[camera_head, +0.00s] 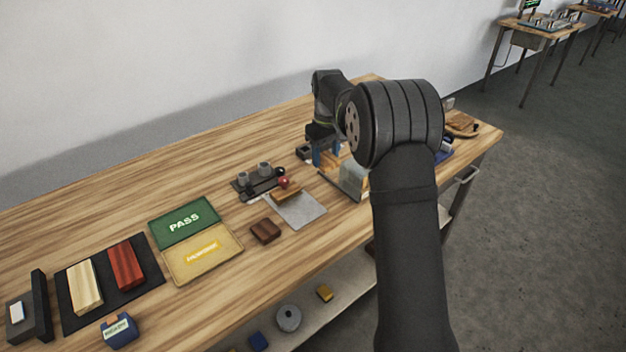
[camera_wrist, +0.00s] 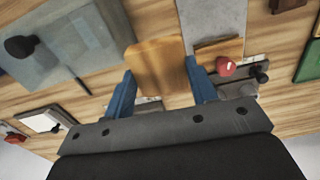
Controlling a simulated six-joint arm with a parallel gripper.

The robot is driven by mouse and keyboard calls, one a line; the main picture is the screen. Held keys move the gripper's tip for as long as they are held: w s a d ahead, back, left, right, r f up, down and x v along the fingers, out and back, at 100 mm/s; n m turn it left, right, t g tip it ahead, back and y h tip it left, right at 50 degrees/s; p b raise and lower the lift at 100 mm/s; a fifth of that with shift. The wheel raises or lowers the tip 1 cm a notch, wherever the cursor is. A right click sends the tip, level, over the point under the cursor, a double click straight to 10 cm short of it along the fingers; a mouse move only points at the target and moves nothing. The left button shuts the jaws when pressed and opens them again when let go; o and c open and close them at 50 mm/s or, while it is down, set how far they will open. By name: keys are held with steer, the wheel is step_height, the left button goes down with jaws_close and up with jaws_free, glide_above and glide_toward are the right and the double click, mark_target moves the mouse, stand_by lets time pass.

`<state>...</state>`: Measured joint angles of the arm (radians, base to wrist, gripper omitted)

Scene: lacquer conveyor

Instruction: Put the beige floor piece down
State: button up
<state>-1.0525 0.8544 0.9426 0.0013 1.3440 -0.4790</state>
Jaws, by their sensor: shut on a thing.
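The beige floor piece (camera_wrist: 156,72) is a light wooden block held between the two blue fingers of my gripper (camera_wrist: 160,68) in the wrist view. My gripper is shut on it, with one finger on each side. In the head view my gripper (camera_head: 326,156) is over the far right part of the bench, and my arm hides part of the area. The piece shows there only as a small patch between the fingers. I cannot tell whether the piece touches anything beneath it.
A clear-walled grey fixture (camera_head: 350,182) stands close by my gripper. A grey plate (camera_head: 303,214) with a wooden block and red knob lies left of it, near a dark brown block (camera_head: 265,231). A green PASS mat (camera_head: 184,222) and yellow mat (camera_head: 203,259) lie further left.

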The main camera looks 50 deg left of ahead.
glide_above(312, 179)
steer(key=f, duration=0.1)
step_height(312, 179, down, 10)
steer(key=shift+a+f, duration=0.1)
stand_by(0.5)
steer(key=shift+f, duration=0.2)
steer(key=o, duration=1)
step_height(312, 179, up, 12)
steer(key=shift+r, duration=0.2)
